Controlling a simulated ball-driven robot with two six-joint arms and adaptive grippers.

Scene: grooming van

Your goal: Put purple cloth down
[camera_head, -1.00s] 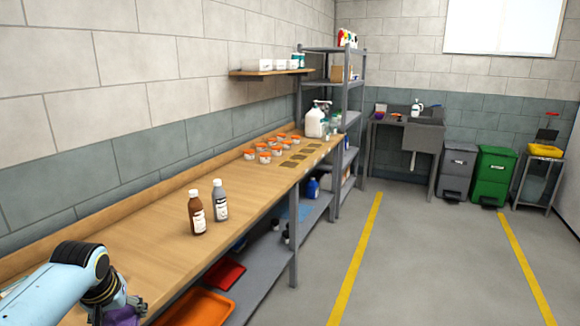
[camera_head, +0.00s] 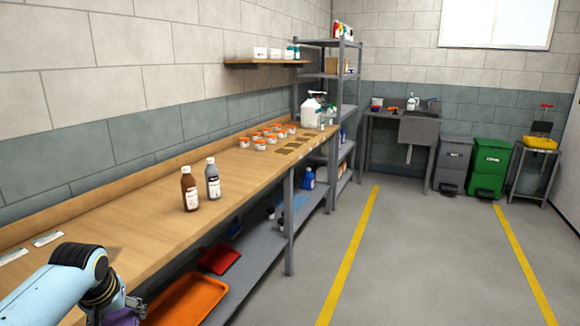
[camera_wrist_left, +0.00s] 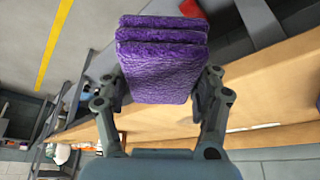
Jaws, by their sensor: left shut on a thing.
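The purple cloth (camera_wrist_left: 160,65) is a folded, fuzzy stack held between the fingers of my left gripper (camera_wrist_left: 160,85) in the left wrist view. In the head view only a bit of the purple cloth (camera_head: 120,317) shows at the bottom edge, under my left gripper (camera_head: 125,305). The gripper is shut on it, beside the front edge of the wooden bench (camera_head: 150,235). Whether the cloth touches anything below is hidden. My right gripper is out of view.
A brown bottle (camera_head: 190,190) and a grey bottle (camera_head: 213,180) stand on the bench, with several orange-lidded jars (camera_head: 260,144) farther along. An orange tray (camera_head: 188,300) and a red tray (camera_head: 219,259) lie on the lower shelf. The bench's near part is mostly clear.

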